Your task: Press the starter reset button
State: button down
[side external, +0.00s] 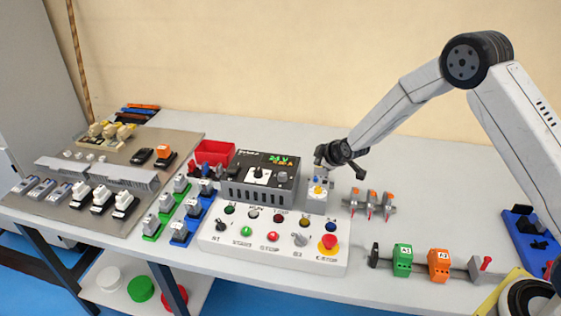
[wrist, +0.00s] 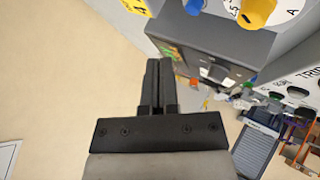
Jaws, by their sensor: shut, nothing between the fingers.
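The motor starter (side external: 317,205) is a small grey box with a blue button and a yellow knob, standing at the right end of the black power supply. My gripper (side external: 319,168) is above and just behind the starter in the side view. In the wrist view my gripper (wrist: 159,65) has its fingers together, empty, left of the starter and apart from the blue button. Lettering on the button is unreadable.
The black power supply (side external: 262,180) with a lit display stands left of the starter. A white control panel (side external: 275,255) with buttons and a red emergency stop is in front. Grey clamps with orange tops (side external: 371,205) stand on the right. Bare table lies behind.

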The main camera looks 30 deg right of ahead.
jog(key=shift+r, duration=0.85)
jog(key=shift+s, duration=0.1)
jog(key=s+a+r+m+g, duration=0.1)
jog(key=s+r+m+g, duration=0.1)
jog(key=s, duration=0.8)
jog(key=s+a+r+m+g, duration=0.1)
jog(key=s+r+m+g, duration=0.1)
jog(key=s, duration=0.9)
jog(key=s+a+r+m+g, duration=0.1)
jog(key=s+r+m+g, duration=0.1)
jog(key=s, duration=0.8)
jog(key=shift+s+a+r+m+g, duration=0.15)
jog(key=shift+r+m+g, duration=0.3)
jog(key=shift+m, duration=0.75)
